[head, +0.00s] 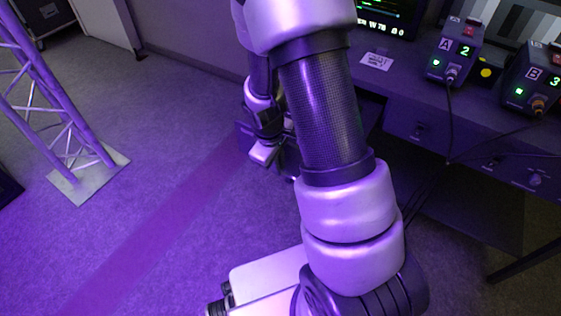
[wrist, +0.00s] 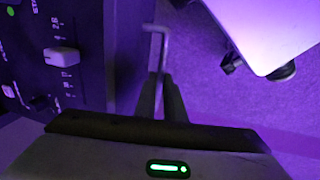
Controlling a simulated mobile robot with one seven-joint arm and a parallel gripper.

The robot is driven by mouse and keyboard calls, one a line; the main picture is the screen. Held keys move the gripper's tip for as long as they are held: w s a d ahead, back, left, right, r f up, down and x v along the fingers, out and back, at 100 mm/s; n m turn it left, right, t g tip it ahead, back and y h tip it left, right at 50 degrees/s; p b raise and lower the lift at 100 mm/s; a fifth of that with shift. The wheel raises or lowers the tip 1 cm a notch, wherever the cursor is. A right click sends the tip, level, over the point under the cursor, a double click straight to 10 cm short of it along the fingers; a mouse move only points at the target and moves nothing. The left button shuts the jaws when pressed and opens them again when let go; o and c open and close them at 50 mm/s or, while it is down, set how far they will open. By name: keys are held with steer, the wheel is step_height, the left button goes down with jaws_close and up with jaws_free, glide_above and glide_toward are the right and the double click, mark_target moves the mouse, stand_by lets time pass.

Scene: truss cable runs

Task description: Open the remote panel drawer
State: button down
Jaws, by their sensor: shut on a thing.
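In the wrist view, a control panel (wrist: 28,60) with a pale slider knob, scale marks and a green light shows at the left, its surface exposed. A dark drawer front (wrist: 125,60) runs along its edge. A thin bent metal handle (wrist: 157,42) stands out from this front. My gripper (wrist: 162,92) is shut on the handle, with both dark fingers around its near part. In the head view, my wrist and hand are left of the desk, mostly behind my arm. My arm hides most of the drawer there.
The desk (head: 430,115) at the right carries box A (head: 455,55), box B (head: 533,78) and a paper note (head: 376,61). Cables hang over its front. A truss tower (head: 55,110) stands on a base plate at the left. The floor between is clear.

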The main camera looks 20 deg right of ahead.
stand_by(0.3)
steer(key=c, duration=1.8)
jaws_free()
steer(key=shift+c, duration=0.2)
step_height(320, 180, up, 17)
steer(key=s+a+p, duration=0.2)
steer(key=p, duration=0.3)
steer(key=shift+a, duration=0.4)
steer(key=shift+s+r, duration=0.1)
steer(key=shift+r, duration=0.05)
steer(key=s+a+r+m+t+y, duration=0.15)
steer(key=s+r+m, duration=0.25)
steer(key=s+r, duration=0.45)
steer(key=s+r+m+t, duration=0.3)
steer(key=s+r+m, duration=0.15)
steer(key=r, duration=0.65)
step_height(320, 180, up, 17)
steer(key=p, duration=1.7)
steer(key=shift+s+n+p, duration=0.15)
steer(key=shift+n+p, duration=0.2)
steer(key=shift+n, duration=0.1)
